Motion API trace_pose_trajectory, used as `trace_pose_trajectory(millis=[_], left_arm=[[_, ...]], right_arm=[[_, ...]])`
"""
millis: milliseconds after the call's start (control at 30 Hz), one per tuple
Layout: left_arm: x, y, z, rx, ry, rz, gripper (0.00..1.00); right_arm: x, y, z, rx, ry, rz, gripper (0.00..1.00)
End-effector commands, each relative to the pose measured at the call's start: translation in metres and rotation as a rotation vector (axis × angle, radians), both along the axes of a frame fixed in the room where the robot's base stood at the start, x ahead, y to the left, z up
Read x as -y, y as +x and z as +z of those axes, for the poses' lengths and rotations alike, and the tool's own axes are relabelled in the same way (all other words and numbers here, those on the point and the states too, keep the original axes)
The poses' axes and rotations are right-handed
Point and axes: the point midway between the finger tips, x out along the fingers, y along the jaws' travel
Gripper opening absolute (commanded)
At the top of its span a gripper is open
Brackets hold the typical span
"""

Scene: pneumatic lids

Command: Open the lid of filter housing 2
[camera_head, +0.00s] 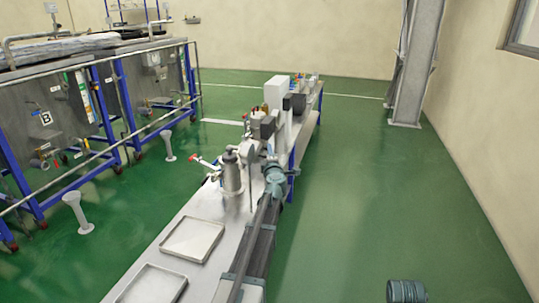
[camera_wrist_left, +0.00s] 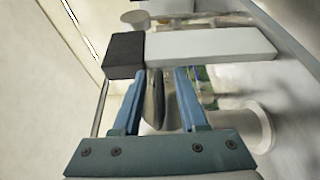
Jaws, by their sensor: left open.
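A steel cylindrical filter housing (camera_head: 232,178) stands upright on the long bench, with a red-handled valve (camera_head: 194,158) to its left. I cannot read a number on it, so I cannot tell whether it is housing 2. My left gripper (camera_head: 270,155) is just right of and beyond this housing, partly hidden by its own wrist. In the left wrist view my left gripper (camera_wrist_left: 161,72) has its two blue fingers apart. A dark grey rounded part (camera_wrist_left: 154,98) shows between them; I cannot tell whether it touches either finger. My right gripper is out of view.
Two shallow trays (camera_head: 193,219) lie on the bench's near half. A white box column (camera_head: 277,92) and small coloured items stand farther along. A white block with a black end (camera_wrist_left: 210,46) crosses the left wrist view beyond the fingertips. Green floor right of the bench is clear.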

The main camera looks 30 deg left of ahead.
Motion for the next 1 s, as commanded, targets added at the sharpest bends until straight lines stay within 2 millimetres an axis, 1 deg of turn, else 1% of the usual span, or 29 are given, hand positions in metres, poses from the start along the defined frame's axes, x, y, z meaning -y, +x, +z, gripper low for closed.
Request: trace_pose_trajectory(millis=[167, 200, 400, 1000], left_arm=[[0.0002, -0.0006, 0.0, 0.0, 0.0, 0.0, 0.42], [0.0002, -0.0006, 0.0, 0.0, 0.0, 0.0, 0.35], [0.0002, -0.0007, 0.0, 0.0, 0.0, 0.0, 0.0], [0.0009, -0.0017, -0.0009, 0.002, -0.004, 0.0, 0.0]], right_arm=[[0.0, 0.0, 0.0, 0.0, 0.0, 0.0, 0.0], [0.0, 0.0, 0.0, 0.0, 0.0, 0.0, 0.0], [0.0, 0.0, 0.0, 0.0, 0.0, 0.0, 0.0], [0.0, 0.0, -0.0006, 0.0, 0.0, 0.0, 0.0]])
